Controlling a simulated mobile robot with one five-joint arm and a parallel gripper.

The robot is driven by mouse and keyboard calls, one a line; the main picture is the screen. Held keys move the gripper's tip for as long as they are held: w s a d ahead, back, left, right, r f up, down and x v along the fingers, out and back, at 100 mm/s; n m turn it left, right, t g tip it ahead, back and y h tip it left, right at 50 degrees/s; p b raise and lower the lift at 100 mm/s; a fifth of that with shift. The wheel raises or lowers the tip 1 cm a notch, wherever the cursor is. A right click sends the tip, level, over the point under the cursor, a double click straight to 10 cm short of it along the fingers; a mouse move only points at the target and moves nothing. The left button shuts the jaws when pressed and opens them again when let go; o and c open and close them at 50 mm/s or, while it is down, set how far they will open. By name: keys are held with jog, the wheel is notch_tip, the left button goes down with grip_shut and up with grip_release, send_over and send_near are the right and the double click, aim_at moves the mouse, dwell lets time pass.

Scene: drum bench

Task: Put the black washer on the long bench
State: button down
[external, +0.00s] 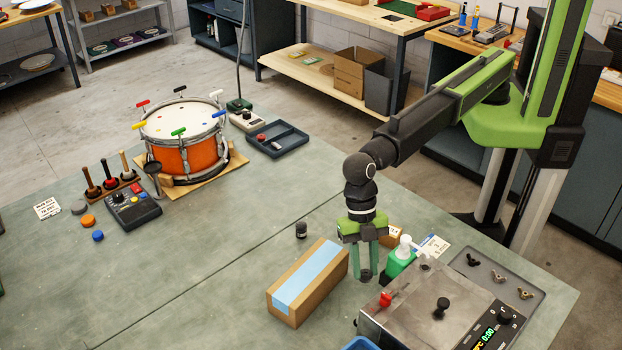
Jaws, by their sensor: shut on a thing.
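My gripper (367,272) points straight down over the right part of the long grey-green bench (215,262), between a cardboard box and a steel device. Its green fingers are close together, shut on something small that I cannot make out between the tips. I cannot pick out the black washer for certain; it may be hidden between the fingers. The fingertips look low, near the box's right end, but their height above the bench is hard to judge.
The box with blue tape (308,281) stands left of my gripper. A green pump bottle (399,260) and the steel device (432,310) are close on the right. A small black cylinder (301,230) stands behind the box. The orange drum (183,140) is farther back left; the bench's left-middle is clear.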

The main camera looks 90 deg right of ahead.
aim_at(363, 296)
jog(key=shift+r+p, duration=0.7)
jog(key=shift+r, duration=0.85)
jog(key=shift+r, duration=0.2)
jog(key=shift+f, duration=0.1)
notch_tip(363, 296, down, 10)
jog(key=b, duration=1)
jog(key=shift+f, duration=0.2)
jog(key=shift+r, duration=0.25)
jog(key=shift+f, duration=0.25)
jog(key=c, duration=1.1)
grip_release()
jog(key=shift+r, duration=0.1)
